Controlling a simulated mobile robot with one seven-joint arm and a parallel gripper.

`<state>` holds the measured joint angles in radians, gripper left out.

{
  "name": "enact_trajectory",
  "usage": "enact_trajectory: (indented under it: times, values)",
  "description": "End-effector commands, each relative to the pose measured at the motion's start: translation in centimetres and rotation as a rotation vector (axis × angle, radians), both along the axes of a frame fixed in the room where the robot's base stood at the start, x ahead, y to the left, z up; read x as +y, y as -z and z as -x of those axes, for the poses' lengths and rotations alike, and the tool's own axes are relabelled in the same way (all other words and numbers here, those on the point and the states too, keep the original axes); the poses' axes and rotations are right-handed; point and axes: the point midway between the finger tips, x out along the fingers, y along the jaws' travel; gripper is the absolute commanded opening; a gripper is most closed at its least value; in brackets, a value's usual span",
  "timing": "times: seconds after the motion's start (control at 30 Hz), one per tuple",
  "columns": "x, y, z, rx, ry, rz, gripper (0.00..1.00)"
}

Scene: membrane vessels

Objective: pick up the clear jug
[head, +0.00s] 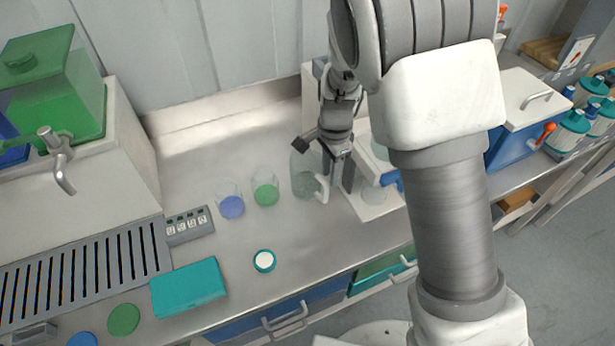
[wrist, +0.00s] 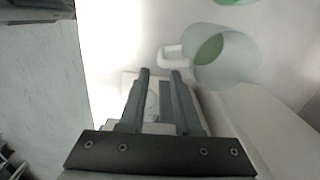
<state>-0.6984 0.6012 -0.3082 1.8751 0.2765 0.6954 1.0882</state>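The clear jug (head: 303,177) stands on the grey bench, with its white handle (head: 322,188) on its right side. In the wrist view the jug (wrist: 238,62) is at the upper right. A green patch shows in or through it, and its white handle (wrist: 168,58) points left. My gripper (head: 341,176) is just right of the jug, pointing down. In the wrist view my gripper (wrist: 160,73) is open, with a gap between its two fingers. The handle is just beyond the fingertips; I cannot tell if they touch. No jug part is clearly between the fingers.
A blue-filled beaker (head: 231,206) and a green-filled beaker (head: 265,193) stand left of the jug. A white-based apparatus (head: 372,209) is close on the right, partly hidden by my arm. A teal box (head: 188,288) and small round lid (head: 264,261) lie nearer the front edge.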

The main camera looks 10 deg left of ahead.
Motion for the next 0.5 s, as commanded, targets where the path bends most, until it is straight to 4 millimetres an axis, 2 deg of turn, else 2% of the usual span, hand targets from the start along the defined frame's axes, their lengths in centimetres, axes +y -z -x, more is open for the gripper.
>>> enact_trajectory:
  times: [0.1,0.37,0.5]
  values:
    - [-0.1,2.1,0.0,0.002,0.002,0.001,0.32]
    - [0.1,3.8,0.0,0.001,-0.001,0.001,0.32]
    - [0.4,5.6,0.2,0.004,0.000,0.002,0.32]
